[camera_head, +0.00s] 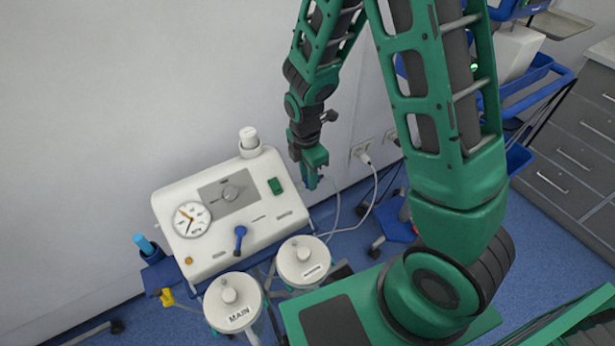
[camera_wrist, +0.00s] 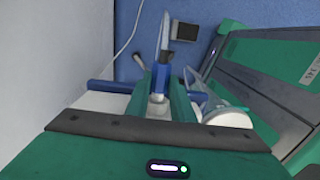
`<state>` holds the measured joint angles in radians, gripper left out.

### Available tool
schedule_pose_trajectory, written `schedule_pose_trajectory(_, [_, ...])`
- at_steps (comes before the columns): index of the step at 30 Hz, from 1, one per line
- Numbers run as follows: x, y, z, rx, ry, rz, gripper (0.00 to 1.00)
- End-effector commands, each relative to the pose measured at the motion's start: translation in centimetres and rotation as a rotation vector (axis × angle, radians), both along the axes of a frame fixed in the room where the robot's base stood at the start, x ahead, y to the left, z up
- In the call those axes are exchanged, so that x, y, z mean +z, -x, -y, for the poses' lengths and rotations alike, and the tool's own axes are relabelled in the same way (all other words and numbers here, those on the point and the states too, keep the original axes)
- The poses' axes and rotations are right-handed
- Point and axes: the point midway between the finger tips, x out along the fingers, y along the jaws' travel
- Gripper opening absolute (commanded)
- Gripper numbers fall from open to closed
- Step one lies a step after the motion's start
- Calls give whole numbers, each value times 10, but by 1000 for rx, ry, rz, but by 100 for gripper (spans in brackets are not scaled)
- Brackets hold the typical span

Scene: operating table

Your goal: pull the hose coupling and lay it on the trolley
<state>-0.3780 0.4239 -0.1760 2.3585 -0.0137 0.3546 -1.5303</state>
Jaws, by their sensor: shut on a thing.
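The hose coupling is a blue piece (camera_wrist: 160,77) between the two green fingers of my gripper (camera_wrist: 160,95) in the wrist view. A pale hose end (camera_wrist: 165,32) runs from it, away from the gripper. A whitish part shows just below the coupling; I cannot tell whether they are joined. In the head view my gripper (camera_head: 312,178) points down just right of the white suction unit (camera_head: 203,262), shut on the coupling, which is mostly hidden there. A blue-framed trolley (camera_head: 545,85) stands at the back right; I cannot tell whether it is the task's trolley.
Two white-lidded jars, one marked MAIN (camera_head: 233,302), stand before the unit. A wall socket (camera_head: 362,150) with a white plug and cable is behind my gripper. Grey drawers (camera_head: 575,150) stand at the far right. The wall is close on the left in the wrist view.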

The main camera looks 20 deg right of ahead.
Motion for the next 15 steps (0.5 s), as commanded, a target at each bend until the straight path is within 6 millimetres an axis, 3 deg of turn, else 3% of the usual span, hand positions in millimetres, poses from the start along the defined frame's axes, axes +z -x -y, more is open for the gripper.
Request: schedule_pose_trajectory(15, [0, -1, 5, 2, 1, 2, 0])
